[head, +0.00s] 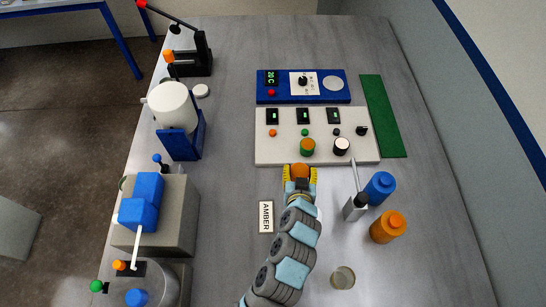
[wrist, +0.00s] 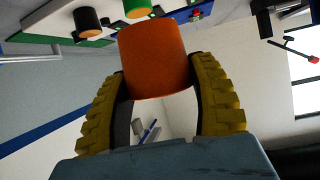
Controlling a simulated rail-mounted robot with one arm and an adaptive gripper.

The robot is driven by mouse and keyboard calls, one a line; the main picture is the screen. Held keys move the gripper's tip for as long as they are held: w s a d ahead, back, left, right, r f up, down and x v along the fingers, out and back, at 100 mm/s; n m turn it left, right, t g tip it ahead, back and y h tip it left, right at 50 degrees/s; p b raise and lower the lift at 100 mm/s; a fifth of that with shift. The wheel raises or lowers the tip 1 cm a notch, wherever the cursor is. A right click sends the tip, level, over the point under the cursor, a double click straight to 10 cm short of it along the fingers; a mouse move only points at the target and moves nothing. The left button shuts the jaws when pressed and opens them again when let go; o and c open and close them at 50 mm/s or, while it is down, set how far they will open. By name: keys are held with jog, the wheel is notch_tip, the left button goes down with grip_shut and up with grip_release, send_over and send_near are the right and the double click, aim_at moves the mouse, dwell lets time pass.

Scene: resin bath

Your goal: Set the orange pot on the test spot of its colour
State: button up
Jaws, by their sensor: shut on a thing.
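My gripper (head: 300,178) is shut on the orange pot (head: 300,170), at the front edge of the white panel (head: 265,155). In the wrist view the orange pot (wrist: 155,60) sits between the two yellow fingers (wrist: 165,100). Its height above the surface cannot be judged. The panel carries small orange (head: 272,132), green (head: 305,132) and dark (head: 336,132) round marks below small displays. No orange spot shows clearly under the pot.
A blue unit (head: 285,96) lies behind the panel, and a green mat (head: 383,115) to its right. A grey holder (head: 356,207), blue bottle (head: 380,187), orange bottle (head: 388,227) and glass (head: 342,277) stand right of my arm. An AMBER label (head: 266,217) lies to its left.

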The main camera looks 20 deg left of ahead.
jog(key=w+a+f+n+g+y+b, duration=0.1)
jog(key=a+n+g+y+b, duration=0.2)
jog(key=a+b, duration=0.6)
jog(key=shift+n+t, duration=0.4)
jog(key=shift+t, duration=0.3)
jog(key=shift+w+d+f+p+x, duration=0.1)
jog(key=shift+d+f+p+x, duration=0.3)
jog(key=shift+x, duration=2.3)
jog(key=shift+w+d+f+p+x, duration=0.15)
jog(key=shift+d+f+p+x, duration=0.3)
jog(key=shift+x, duration=2.25)
jog(key=shift+w+d+f+p+x, duration=0.1)
jog(key=shift+d+p+x, duration=0.35)
jog(key=shift+x, duration=2.3)
jog(key=shift+w+d+f, duration=0.1)
jog(key=shift+f, duration=1.65)
jog(key=shift+f+b, duration=0.15)
jog(key=shift+b, duration=0.3)
jog(key=o, duration=1.2)
jog(key=shift+c, duration=0.2)
